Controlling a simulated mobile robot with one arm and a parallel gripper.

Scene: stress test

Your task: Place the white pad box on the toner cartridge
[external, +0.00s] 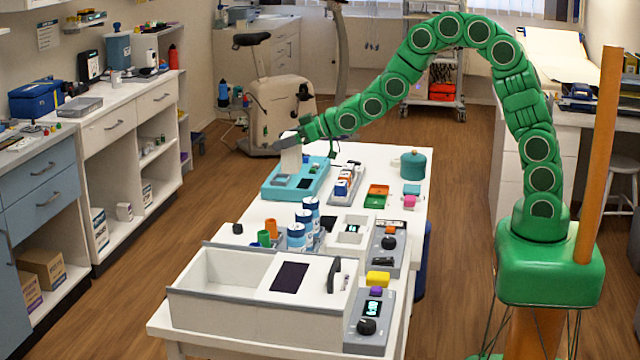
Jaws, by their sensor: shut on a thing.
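My gripper (289,141) is at the far left end of the white table, at the end of my green arm. It is shut on a white box (291,160), likely the white pad box, held upright below it. The box is over a teal tray-like unit (270,190) with small grey and dark parts on it. I cannot tell whether the box's lower end touches the unit. The toner cartridge cannot be identified for sure; a dark piece (305,183) lies on the unit just right of the box.
A rack of small blocks (344,185) stands right of the teal unit. Blue-and-white bottles (297,236), a large white bin (215,310) and grey control boxes (368,325) fill the near part. A teal pot (413,165) stands far right. Bare table shows around the pot.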

